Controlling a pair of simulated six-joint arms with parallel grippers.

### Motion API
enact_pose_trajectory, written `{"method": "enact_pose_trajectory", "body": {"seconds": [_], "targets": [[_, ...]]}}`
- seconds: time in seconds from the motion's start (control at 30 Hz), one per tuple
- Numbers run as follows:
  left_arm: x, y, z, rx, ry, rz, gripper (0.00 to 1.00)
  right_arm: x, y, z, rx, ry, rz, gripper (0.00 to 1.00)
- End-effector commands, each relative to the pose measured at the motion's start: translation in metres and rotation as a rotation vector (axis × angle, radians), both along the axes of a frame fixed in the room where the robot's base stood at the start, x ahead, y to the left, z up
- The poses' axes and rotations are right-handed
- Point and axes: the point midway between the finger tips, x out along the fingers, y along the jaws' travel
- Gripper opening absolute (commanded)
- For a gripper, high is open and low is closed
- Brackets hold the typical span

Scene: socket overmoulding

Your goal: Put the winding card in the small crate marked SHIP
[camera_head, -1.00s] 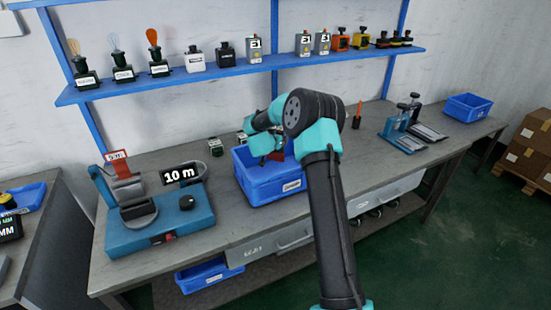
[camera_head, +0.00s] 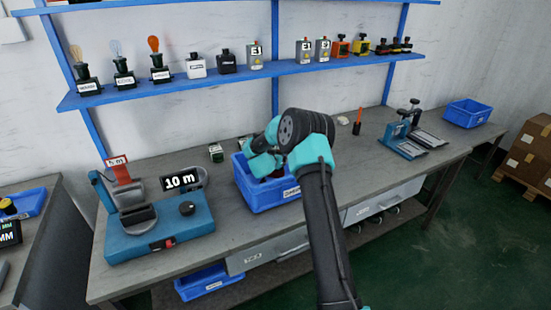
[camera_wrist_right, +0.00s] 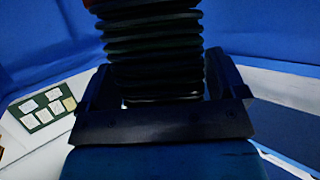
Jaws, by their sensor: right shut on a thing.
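The small blue crate (camera_head: 262,196) stands mid-bench in the head view, with a white label on its front too small to read surely. My right gripper (camera_head: 264,166) points down into it, its fingertips hidden by the wall and my arm. In the right wrist view the jaws (camera_wrist_right: 162,108) are shut on a dark ribbed thing (camera_wrist_right: 155,52), like stacked cable turns, with a bit of orange at the top edge. I take it for the wound winding card. A reddish piece (camera_head: 277,173) shows beside the gripper inside the crate. My left gripper is not in view.
A blue winding machine (camera_head: 160,228) with a 10 m display (camera_head: 181,181) stands left of the crate. A small box (camera_head: 216,153) stands behind it. A teal press (camera_head: 402,140) and another blue crate (camera_head: 467,113) are to the right. A shelf (camera_head: 240,75) runs above.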

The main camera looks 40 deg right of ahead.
Motion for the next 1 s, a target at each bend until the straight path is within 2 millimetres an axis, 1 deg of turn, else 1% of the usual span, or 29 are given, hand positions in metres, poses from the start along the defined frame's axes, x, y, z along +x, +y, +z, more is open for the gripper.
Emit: {"method": "enact_pose_trajectory", "body": {"seconds": [0.17, 0.3, 0.33, 0.43, 0.67, 0.77, 1.0], "targets": [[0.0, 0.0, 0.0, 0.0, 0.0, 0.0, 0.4, 0.0, 0.0, 0.001, -0.001, -0.002, 0.0, 0.55], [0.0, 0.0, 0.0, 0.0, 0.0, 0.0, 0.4, 0.0, 0.0, -0.002, 0.0, -0.001, 0.0, 0.55], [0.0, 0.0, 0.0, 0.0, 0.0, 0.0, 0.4, 0.0, 0.0, -0.003, 0.0, -0.001, 0.0, 0.91], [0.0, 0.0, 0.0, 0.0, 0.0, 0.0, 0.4, 0.0, 0.0, -0.002, 0.0, -0.001, 0.0, 1.0], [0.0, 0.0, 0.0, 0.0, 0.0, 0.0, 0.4, 0.0, 0.0, -0.002, 0.0, 0.0, 0.0, 1.0], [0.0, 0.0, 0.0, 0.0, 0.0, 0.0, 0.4, 0.0, 0.0, 0.002, -0.001, -0.001, 0.001, 1.0], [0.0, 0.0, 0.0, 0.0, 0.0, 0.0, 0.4, -0.011, 0.023, 0.012, 0.0, 0.001, 0.003, 1.0]]}}
